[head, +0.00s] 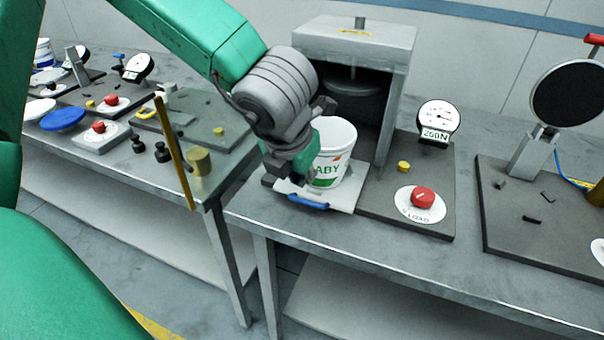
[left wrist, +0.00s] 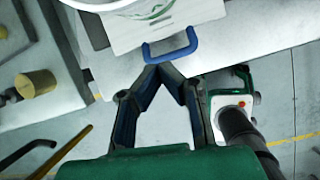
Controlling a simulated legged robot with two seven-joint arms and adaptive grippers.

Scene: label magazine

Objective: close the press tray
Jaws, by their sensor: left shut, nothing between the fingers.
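The press tray (head: 345,199) is a light flat plate sticking out in front of the grey press (head: 393,42). A blue handle (head: 309,203) sits on its front edge. A white bucket (head: 338,135) with a printed label stands upright on the tray. My left gripper (head: 277,184) is at the tray's front, beside the handle, partly hiding the bucket. In the left wrist view the shut, empty fingertips (left wrist: 163,68) are close to the blue handle (left wrist: 172,46) on the tray's edge (left wrist: 125,42). I cannot tell whether they touch it.
Right of the tray, a dark base plate carries a red button (head: 423,196), a yellow knob (head: 403,167) and a dial gauge (head: 438,117). A round black disc device (head: 568,92) stands farther right. Another cluttered bench (head: 230,165) is at left. The bench's front edge is clear.

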